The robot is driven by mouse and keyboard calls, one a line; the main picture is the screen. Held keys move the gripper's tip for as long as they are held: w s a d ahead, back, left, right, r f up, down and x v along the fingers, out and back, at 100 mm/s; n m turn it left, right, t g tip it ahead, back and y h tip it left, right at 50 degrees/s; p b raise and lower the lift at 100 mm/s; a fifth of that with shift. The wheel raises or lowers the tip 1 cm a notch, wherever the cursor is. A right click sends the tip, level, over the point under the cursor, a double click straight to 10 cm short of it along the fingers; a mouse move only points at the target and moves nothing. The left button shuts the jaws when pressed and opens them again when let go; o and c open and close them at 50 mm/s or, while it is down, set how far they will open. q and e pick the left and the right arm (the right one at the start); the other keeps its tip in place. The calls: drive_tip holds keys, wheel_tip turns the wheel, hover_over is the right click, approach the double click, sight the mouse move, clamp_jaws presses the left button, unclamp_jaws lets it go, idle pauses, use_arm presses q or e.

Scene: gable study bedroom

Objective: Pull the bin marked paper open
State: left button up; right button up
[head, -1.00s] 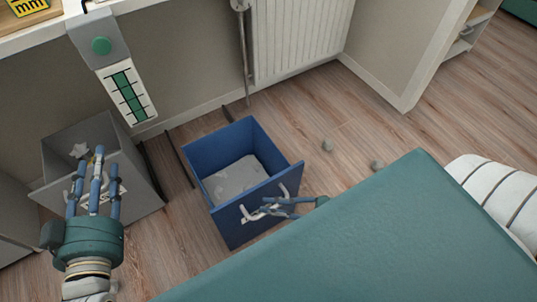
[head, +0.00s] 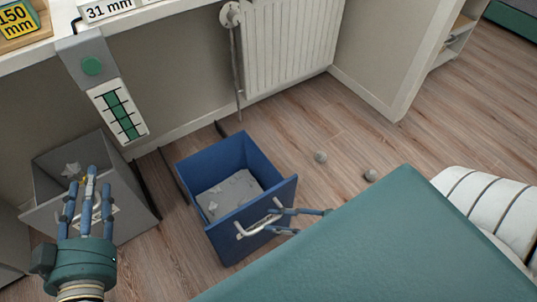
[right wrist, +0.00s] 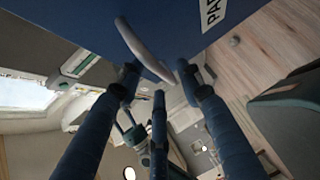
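The blue bin (head: 222,160) stands pulled out on its rails, with grey crumpled contents inside. A label beginning "PA" shows on its blue front (right wrist: 170,22) in the right wrist view. Its pale bar handle (head: 258,221) shows almost whole in the head view, and its end (right wrist: 145,48) lies close to my right fingertips. My right gripper (head: 276,220) is at the handle's right side, its fingers spread and not closed on it. Whether a finger touches the handle I cannot tell. My left gripper (head: 88,187) is open and empty, in front of the grey bin (head: 135,190).
A teal surface (head: 390,245) fills the lower right and hides most of my right arm. A radiator (head: 290,45) stands behind. A scale strip (head: 119,112) hangs below the desk edge.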

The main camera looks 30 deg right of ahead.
drive_tip(key=v, duration=0.9)
drive_tip(key=shift+d, duration=0.15)
